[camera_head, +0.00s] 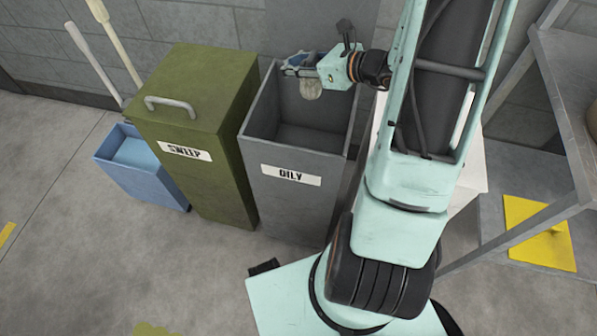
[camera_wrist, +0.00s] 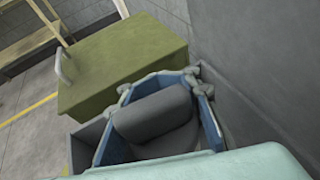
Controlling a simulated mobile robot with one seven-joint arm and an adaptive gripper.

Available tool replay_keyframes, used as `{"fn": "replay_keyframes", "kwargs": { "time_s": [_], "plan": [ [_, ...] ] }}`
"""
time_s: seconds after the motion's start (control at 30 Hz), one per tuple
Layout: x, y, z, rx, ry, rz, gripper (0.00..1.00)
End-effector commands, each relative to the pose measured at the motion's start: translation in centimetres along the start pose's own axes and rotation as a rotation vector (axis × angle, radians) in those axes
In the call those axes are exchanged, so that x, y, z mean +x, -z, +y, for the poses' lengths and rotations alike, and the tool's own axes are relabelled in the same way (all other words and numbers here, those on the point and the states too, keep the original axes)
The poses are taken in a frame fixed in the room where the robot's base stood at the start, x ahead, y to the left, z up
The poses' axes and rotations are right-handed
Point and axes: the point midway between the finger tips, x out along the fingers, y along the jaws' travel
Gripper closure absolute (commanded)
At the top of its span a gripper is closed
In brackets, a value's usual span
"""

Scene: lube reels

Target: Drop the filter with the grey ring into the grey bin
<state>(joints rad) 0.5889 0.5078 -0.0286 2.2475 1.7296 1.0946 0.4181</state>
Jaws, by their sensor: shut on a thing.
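The grey bin (camera_head: 290,200), labelled OILY, stands open-topped in the middle of the head view. Part of its wall shows in the wrist view (camera_wrist: 84,148). My gripper (camera_head: 299,65) is over the back part of the bin's opening. It is shut on a filter (camera_head: 311,90), whose pale rounded end hangs below the fingers. In the wrist view the filter (camera_wrist: 155,118) is a dark grey rounded body between the two blue fingers. The fingers hide part of it, and I cannot make out its ring colour.
A green lidded bin (camera_head: 195,130) labelled SWEEP stands left of the grey bin. A blue bin (camera_head: 140,170) with long handles is farther left. A wall is close behind. A metal rack (camera_head: 565,100) with a yellow patch (camera_head: 540,232) is at right.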

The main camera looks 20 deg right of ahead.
Motion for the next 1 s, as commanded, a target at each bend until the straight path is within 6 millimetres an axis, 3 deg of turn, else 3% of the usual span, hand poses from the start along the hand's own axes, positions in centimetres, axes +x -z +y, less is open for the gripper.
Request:
{"fn": "replay_keyframes", "kwargs": {
  "time_s": [0.27, 0.6, 0.97, 1.0],
  "plan": [
    [0.6, 1.4, -0.1, 0.002, 0.003, -0.002, 1.0],
    [2.1, 5.1, -0.1, 0.002, 0.003, -0.002, 1.0],
    [2.3, 5.5, -0.1, 0.0, 0.003, -0.002, 1.0],
    [2.3, 5.5, -0.1, 0.0, 0.003, -0.002, 0.78]
  ]
}}
